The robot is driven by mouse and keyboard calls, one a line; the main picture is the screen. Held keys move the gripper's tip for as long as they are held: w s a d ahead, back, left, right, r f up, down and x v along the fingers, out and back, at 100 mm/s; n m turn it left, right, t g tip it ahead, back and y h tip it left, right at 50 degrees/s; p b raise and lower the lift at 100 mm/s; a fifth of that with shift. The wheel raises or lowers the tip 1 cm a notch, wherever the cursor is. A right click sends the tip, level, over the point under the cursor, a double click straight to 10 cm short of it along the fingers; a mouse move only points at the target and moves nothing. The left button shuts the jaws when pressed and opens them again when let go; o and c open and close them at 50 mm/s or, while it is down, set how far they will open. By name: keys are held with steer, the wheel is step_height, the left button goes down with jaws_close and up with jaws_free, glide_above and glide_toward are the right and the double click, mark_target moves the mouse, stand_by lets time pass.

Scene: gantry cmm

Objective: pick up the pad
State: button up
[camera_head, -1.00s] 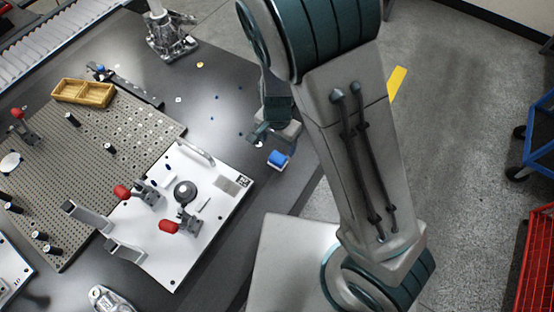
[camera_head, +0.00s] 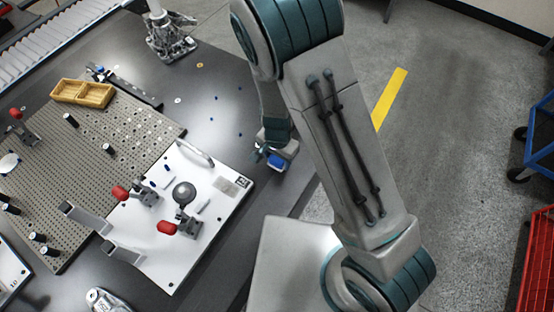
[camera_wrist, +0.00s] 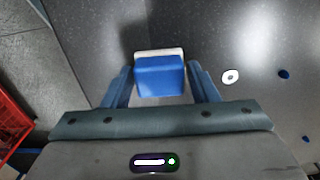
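The pad (camera_wrist: 159,76) is a small blue block with a whitish far edge. In the wrist view it lies between the two blue fingers of my gripper (camera_wrist: 160,84), with a narrow gap showing on each side. In the head view the pad (camera_head: 276,161) is on the dark table near its right edge. My gripper (camera_head: 266,154) is right at the pad there, and my wrist partly covers it. The fingers are open around the pad. I cannot tell their exact height over the table.
A white fixture plate (camera_head: 190,240) with red-handled clamps stands left of the pad. Beyond it are a perforated plate (camera_head: 80,150) and a yellow tray (camera_head: 82,93). Small washers and blue dots lie on the table. A white washer (camera_wrist: 230,77) is right of the gripper.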

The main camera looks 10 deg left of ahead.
steer(key=c, duration=0.5)
steer(key=shift+c, duration=0.2)
steer(key=shift+r, duration=0.55)
steer(key=r, duration=0.2)
steer(key=d+r, duration=0.1)
steer(key=shift+w+r, duration=0.15)
steer(key=shift+r, duration=0.2)
steer(key=w+d+r, duration=0.1)
steer(key=d+r, duration=0.5)
steer(key=d, duration=0.4)
steer(key=shift+w+d, duration=0.3)
steer(key=shift+r, duration=0.1)
steer(key=shift+o, duration=0.5)
